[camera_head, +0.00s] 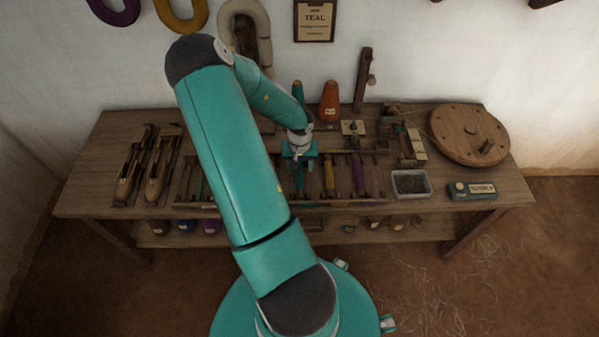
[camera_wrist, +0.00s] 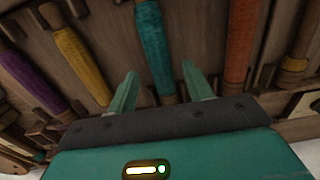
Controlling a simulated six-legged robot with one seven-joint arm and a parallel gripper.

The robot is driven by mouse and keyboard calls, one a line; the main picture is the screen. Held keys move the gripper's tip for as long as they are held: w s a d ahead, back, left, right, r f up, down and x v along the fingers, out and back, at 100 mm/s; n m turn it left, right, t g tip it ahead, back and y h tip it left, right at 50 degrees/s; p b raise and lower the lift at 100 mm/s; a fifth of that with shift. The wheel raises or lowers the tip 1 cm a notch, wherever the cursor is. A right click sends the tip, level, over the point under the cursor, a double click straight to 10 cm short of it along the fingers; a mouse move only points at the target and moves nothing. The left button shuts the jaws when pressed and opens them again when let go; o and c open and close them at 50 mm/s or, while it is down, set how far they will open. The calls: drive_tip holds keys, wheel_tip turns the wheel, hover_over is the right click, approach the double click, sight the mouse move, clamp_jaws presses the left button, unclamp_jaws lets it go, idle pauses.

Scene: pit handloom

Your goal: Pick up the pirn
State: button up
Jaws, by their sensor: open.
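Several thread-wound pirns lie side by side in a wooden rack (camera_head: 240,195) on the bench. In the wrist view a teal pirn (camera_wrist: 154,45) lies between the lines of my two fingers, with a yellow pirn (camera_wrist: 80,62) and a purple pirn (camera_wrist: 30,80) to its left and an orange pirn (camera_wrist: 239,45) to its right. My gripper (camera_wrist: 160,84) is open and empty, its fingers apart from each other. In the head view my gripper (camera_head: 299,158) is over the middle of the rack, and my arm hides part of the rack. The exact height above the pirn is unclear.
Wooden shuttles (camera_head: 142,175) lie left of the rack. A grey tray (camera_head: 411,184), a teal box (camera_head: 472,190) and a round wooden wheel (camera_head: 470,133) are at the right. Cones, including an orange one (camera_head: 329,102), stand behind. A wall sign (camera_head: 314,20) reads TEAL.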

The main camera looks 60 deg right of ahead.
wheel_tip(320, 180, down, 2)
drive_tip(key=shift+c, duration=0.4)
drive_tip(key=c, duration=1)
